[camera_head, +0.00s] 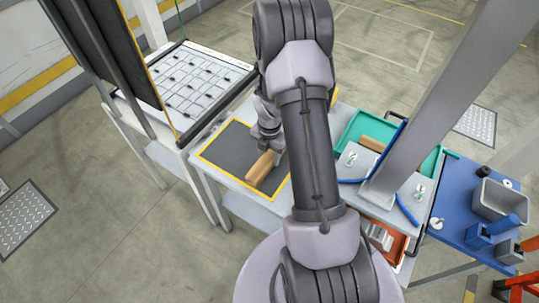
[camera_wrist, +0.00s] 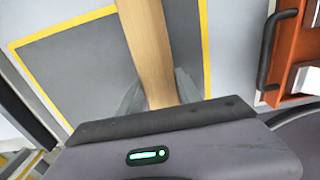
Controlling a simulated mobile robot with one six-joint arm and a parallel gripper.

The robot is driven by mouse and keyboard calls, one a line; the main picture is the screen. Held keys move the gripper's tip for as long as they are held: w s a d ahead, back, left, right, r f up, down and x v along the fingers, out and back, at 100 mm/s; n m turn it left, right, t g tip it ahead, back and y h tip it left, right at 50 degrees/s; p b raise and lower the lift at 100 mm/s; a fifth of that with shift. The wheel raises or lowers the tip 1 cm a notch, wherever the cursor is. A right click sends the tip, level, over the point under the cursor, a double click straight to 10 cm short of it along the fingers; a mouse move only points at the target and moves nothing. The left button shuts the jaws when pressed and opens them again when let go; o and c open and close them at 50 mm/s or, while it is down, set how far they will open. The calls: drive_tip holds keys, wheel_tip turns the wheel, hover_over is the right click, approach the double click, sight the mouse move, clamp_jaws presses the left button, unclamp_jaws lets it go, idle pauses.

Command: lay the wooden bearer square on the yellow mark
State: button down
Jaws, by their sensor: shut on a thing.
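The wooden bearer (camera_head: 261,169) is a pale brown block over the dark grey panel bordered by the yellow mark (camera_head: 222,170). My gripper (camera_head: 277,155) is at the bearer's far end, partly hidden by my arm. In the wrist view my gripper (camera_wrist: 160,92) has one finger on each side of the bearer (camera_wrist: 147,38) and is shut on it. The yellow mark (camera_wrist: 62,36) shows there as well, with the bearer between its sides and nearer the right one. I cannot tell whether the bearer touches the panel or hangs just above it.
A teal tray (camera_head: 351,127) with another wooden piece (camera_head: 372,143) stands right of my arm. An orange bin (camera_head: 398,246) is at the table's front right. A rack with a white gridded panel (camera_head: 200,85) borders the left. A blue table (camera_head: 462,200) holds a grey bin (camera_head: 499,201).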

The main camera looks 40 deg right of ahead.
drive_tip(key=shift+f+b, duration=0.35)
drive_tip(key=shift+f, duration=0.25)
idle(0.7)
drive_tip(key=c, duration=1.1)
unclamp_jaws()
drive_tip(key=shift+o, duration=0.2)
wheel_tip(320, 180, up, 3)
drive_tip(key=p, duration=0.2)
drive_tip(key=shift+r+p, duration=0.1)
drive_tip(key=shift+p, duration=0.2)
drive_tip(key=o, duration=0.6)
drive_tip(key=shift+c, duration=0.2)
